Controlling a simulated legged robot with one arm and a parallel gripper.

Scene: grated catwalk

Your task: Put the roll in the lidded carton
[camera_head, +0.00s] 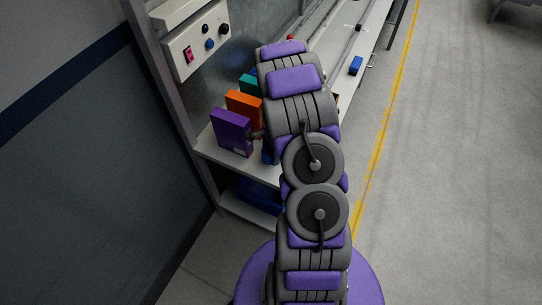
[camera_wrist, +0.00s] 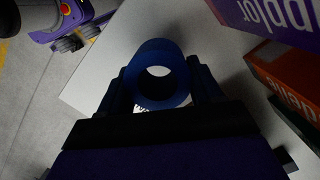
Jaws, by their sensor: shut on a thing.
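A blue roll (camera_wrist: 160,52), a thick ring with an open hole, sits between the two dark fingers of my gripper (camera_wrist: 160,88) in the wrist view. The fingers are shut on its left and right sides. The roll is over or at the pale shelf top; I cannot tell whether it touches. In the head view my arm hides the gripper, and only a bit of blue shows beside the arm, which I cannot identify. I cannot pick out a lidded carton in either view.
On the grey bench shelf (camera_head: 232,164) stand a purple box (camera_head: 231,133), an orange box (camera_head: 243,106) and a teal box (camera_head: 247,83). The purple box (camera_wrist: 272,18) and orange box (camera_wrist: 287,78) are close right in the wrist view. A small blue block (camera_head: 356,66) lies farther along.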

